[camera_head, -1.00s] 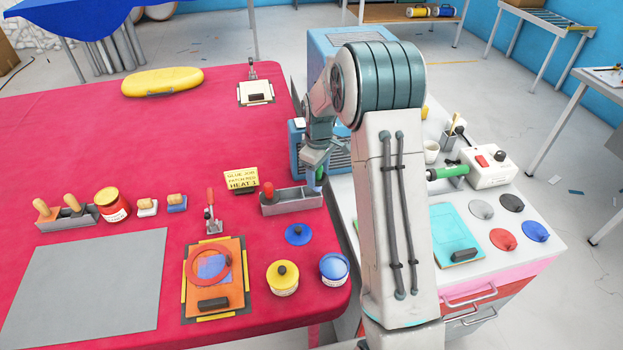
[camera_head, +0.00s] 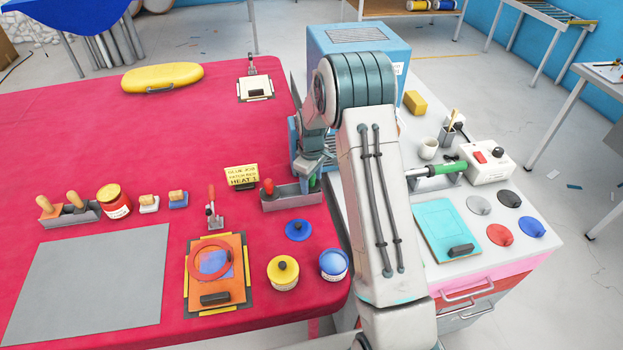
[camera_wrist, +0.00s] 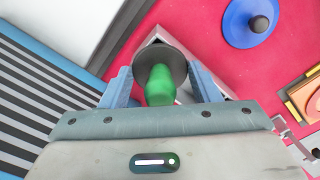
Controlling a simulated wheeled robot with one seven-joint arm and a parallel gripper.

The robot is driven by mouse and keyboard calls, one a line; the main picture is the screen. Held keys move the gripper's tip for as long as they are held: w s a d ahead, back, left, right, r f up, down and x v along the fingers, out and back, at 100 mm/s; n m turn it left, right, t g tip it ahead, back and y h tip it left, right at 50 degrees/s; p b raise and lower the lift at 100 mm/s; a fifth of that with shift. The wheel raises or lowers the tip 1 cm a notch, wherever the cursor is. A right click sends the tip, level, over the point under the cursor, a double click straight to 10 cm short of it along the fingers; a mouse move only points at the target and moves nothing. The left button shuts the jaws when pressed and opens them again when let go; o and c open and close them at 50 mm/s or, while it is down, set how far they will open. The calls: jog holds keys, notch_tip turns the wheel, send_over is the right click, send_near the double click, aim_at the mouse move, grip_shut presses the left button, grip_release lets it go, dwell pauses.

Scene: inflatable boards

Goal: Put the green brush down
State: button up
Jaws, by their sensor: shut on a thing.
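The green brush (camera_wrist: 160,85) is upright between the fingers of my gripper (camera_wrist: 160,88), which is shut on its green handle. A dark round collar shows around the handle in the wrist view. In the head view a bit of green (camera_head: 313,183) shows under my gripper (camera_head: 313,172), at the right end of a grey holder (camera_head: 291,198). The holder's edge also shows behind the brush in the wrist view (camera_wrist: 190,58). The brush's lower end is hidden, so I cannot tell whether it touches the holder's floor. A red-knobbed brush (camera_head: 268,187) stands at the holder's left end.
A yellow sign (camera_head: 241,177) stands left of the holder, and a blue lid (camera_head: 298,230) lies in front. A blue vented box (camera_head: 355,50) is close behind my arm. Red table surface is free farther back.

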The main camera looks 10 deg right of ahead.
jog(key=shift+f+b, duration=0.3)
jog(key=shift+f, duration=0.15)
jog(key=shift+s+r, duration=0.1)
